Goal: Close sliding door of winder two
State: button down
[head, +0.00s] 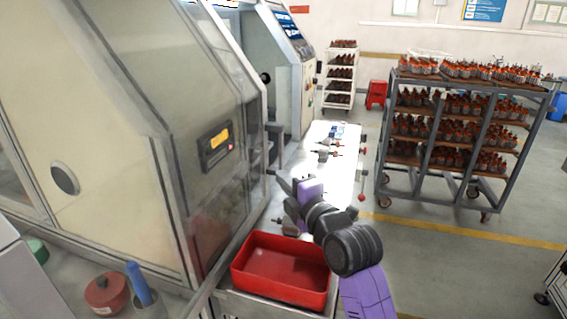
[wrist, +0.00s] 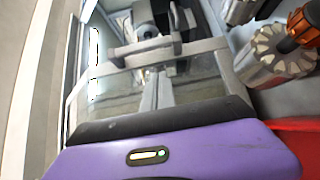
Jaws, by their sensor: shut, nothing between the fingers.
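The near winder (head: 110,130) fills the left of the head view. Its sliding door (head: 205,110) is a clear panel in a grey metal frame, with a dark control box with a yellow display seen at it. I cannot tell from the picture which winder is number two. My gripper (head: 275,182) is shut and empty, just right of the door's front edge; whether it touches the edge is unclear. In the wrist view my gripper (wrist: 155,92) points at grey metal machine parts (wrist: 150,25) behind clear panels.
A red tray (head: 285,268) sits below my arm. A white worktable (head: 335,185) with small parts runs behind it. A second winder (head: 285,60) stands farther back. A rack of armatures (head: 455,130) stands right, with open floor in front. An armature (wrist: 275,55) shows in the wrist view.

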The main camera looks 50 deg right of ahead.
aim_at(283, 168)
jog(key=w+d, duration=0.1)
jog(key=d, duration=0.1)
jog(key=w+d+p, duration=0.1)
jog(key=w+d, duration=0.1)
jog(key=shift+w+r, duration=0.1)
jog(key=shift+w, duration=0.1)
jog(key=shift+w+d+p, duration=0.2)
jog(key=shift+d+p, duration=0.1)
jog(key=shift+d, duration=0.25)
